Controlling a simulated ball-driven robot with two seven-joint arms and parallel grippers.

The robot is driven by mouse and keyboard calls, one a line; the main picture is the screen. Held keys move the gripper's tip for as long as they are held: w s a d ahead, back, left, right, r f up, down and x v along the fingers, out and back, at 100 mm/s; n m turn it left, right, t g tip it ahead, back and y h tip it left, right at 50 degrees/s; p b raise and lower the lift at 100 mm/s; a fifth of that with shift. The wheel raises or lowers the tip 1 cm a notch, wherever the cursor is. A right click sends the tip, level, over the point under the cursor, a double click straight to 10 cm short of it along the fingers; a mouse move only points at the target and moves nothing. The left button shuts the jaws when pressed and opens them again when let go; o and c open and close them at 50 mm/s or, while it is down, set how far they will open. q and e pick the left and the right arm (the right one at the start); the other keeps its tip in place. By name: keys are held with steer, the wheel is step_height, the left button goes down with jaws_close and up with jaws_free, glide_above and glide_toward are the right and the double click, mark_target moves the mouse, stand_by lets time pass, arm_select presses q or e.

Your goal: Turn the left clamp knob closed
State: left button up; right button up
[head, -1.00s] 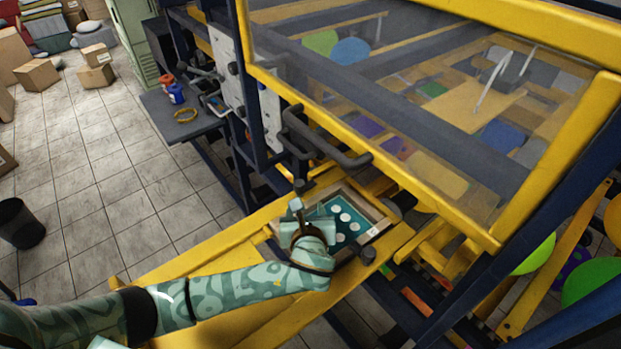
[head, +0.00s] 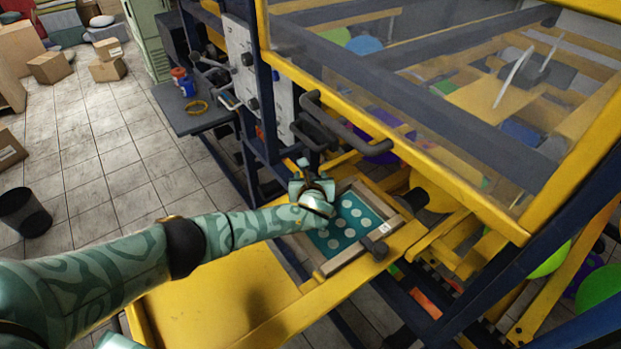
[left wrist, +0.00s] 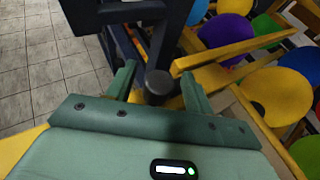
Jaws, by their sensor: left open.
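The left clamp knob is dark grey and round. In the left wrist view the knob (left wrist: 158,84) shows between the two green fingers of my left gripper (left wrist: 160,76), which are spread apart. I cannot tell whether either finger touches it. In the head view my left gripper (head: 307,174) is at the far left corner of the wood-framed teal screen (head: 349,222), and the knob is mostly hidden there. A second dark clamp knob (head: 376,249) sits at the near right side of the screen frame, apart from the gripper. My right gripper is not in view.
Dark handles (head: 318,122) and a yellow machine frame with a clear panel (head: 420,110) stand just beyond and above the gripper. A side table (head: 198,115) is at the back left. Tiled floor at the left is open, with a black bin (head: 24,212).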

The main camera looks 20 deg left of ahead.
arm_select(q)
steer(key=c, duration=1)
